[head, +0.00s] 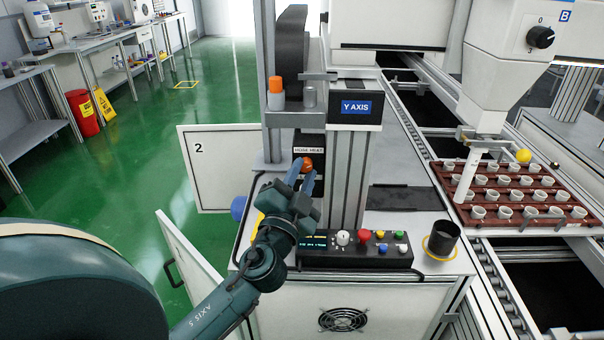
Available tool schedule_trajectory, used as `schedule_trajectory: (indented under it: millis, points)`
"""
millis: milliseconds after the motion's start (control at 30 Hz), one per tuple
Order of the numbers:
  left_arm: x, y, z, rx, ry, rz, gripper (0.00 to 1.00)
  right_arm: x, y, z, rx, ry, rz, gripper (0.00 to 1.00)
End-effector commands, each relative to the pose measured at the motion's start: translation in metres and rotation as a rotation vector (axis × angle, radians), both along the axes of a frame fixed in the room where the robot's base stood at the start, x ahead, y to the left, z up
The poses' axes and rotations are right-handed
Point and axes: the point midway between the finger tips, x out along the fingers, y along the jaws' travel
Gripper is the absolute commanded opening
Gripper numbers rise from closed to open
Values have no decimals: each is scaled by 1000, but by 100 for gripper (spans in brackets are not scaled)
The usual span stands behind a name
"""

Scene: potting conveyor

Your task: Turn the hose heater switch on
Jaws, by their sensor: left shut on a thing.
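The hose heater switch (307,162) is an orange-red knob on a dark box under a white label reading "HOSE HEAT", at the centre of the head view. My left gripper (302,172) reaches up to it from below, its two blue fingers on either side of the knob. It is shut on the switch; the fingers hide the knob's lower part, and its turn position cannot be read. My right gripper is out of view.
Below the gripper sits a control panel (352,262) with a small display and coloured buttons. A grey post with a "Y AXIS" box (356,108) stands close right. A dark cup (443,239) and a brown pot tray (590,230) are further right. An open cabinet door (192,262) is at left.

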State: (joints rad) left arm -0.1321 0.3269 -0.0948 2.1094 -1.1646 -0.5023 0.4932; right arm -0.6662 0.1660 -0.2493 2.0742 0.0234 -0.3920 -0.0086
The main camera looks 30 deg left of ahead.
Motion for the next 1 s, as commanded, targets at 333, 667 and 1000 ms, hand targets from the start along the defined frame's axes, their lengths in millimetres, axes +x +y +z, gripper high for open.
schedule_trajectory:
  millis: [333, 667, 1000]
  points:
    - [0, 0, 0, 4, 0, 1, 27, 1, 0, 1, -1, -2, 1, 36]
    - [0, 0, 0, 2, 0, 0, 45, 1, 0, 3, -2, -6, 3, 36]
    - [-21, -6, -10, -2, 1, -2, 45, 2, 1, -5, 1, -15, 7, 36]
